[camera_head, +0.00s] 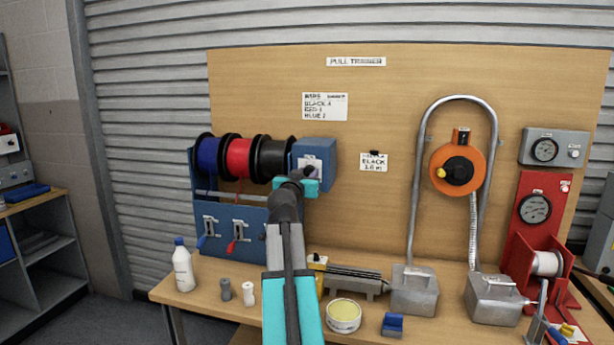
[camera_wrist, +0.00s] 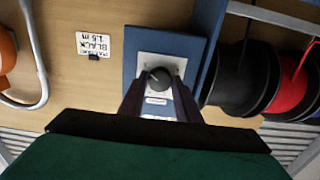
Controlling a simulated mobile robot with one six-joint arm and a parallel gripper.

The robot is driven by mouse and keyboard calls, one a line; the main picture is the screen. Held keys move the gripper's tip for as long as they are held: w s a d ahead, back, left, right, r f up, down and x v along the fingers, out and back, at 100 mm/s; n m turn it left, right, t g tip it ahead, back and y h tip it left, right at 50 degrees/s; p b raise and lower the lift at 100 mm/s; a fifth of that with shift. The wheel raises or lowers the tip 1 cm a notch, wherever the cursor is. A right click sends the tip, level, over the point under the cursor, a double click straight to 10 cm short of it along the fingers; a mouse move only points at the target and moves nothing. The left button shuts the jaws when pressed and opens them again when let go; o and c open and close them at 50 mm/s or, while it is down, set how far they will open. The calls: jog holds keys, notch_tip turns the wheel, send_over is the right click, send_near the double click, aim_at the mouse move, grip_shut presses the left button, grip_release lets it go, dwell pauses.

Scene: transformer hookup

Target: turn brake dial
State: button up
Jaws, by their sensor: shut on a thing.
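The brake dial (camera_wrist: 159,78) is a dark round knob on a pale plate, on the face of a blue box (camera_head: 316,146) at the right end of the spool rack. My gripper (camera_wrist: 160,92) is shut on the dial, one finger on each side, in the wrist view. In the head view my gripper (camera_head: 308,178) reaches the front of the blue box, and it hides most of the dial there. The dial's exact pointer angle is too small to read.
Blue, red and black spools (camera_head: 238,158) hang left of the box. A bent metal conduit (camera_head: 414,180) and an orange reel (camera_head: 458,170) stand to the right. A white bottle (camera_head: 183,268), a tin (camera_head: 343,315) and metal boxes (camera_head: 414,290) stand on the bench below.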

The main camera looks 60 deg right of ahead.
jog(key=shift+n, duration=0.5)
jog(key=n, duration=0.3)
jog(key=shift+n, duration=0.3)
jog(key=n, duration=0.5)
jog(key=shift+s+p, duration=0.1)
jog(key=shift+p, duration=0.2)
jog(key=o, duration=1.1)
jog(key=shift+c, duration=0.2)
jog(key=shift+a, duration=0.15)
jog(key=b+v, duration=0.4)
jog(key=v, duration=0.9)
jog(key=shift+a, duration=0.2)
